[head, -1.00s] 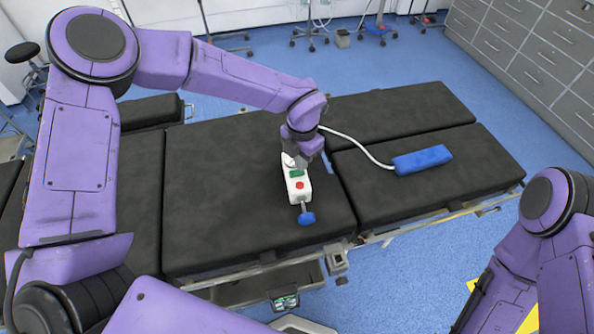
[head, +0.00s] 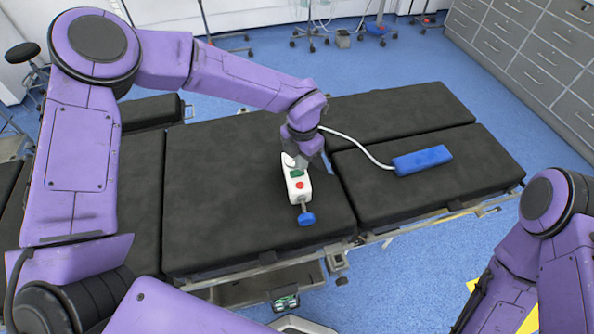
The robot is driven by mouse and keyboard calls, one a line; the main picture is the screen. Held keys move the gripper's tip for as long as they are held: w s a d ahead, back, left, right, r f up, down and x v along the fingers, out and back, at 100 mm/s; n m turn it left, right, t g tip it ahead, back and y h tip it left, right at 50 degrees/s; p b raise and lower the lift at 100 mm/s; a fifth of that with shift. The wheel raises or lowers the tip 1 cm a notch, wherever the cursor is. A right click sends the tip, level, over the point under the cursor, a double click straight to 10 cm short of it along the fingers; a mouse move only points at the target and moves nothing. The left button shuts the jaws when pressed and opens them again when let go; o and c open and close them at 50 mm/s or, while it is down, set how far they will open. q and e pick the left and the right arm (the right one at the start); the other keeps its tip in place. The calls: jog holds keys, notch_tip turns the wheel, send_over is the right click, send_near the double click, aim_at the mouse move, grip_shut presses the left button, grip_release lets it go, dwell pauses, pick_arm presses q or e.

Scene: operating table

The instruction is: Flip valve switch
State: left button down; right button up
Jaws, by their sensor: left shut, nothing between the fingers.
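A white valve box (head: 297,188) lies on the black operating table. It has a green part (head: 296,173) and a red button (head: 299,185) on top, and a blue knob (head: 306,219) on a short stem at its near end. My left gripper (head: 300,161) is shut and empty at the far end of the box, and it hides that end. I cannot tell whether the fingertips touch the box. Of my right arm only links show at the right edge; its gripper is not in view.
The padded table (head: 230,225) is split into several sections, with bare room left of the box. A white hose (head: 358,145) runs right to a blue block (head: 422,160) on the right section. Grey drawer cabinets (head: 540,55) stand at the far right.

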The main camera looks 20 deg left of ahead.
pick_arm(q)
jog(key=shift+f+b, duration=0.65)
jog(key=shift+f, duration=0.3)
dwell(0.9)
jog(key=shift+s, duration=0.1)
notch_tip(320, 180, up, 7)
jog(key=p, duration=0.6)
dwell(0.5)
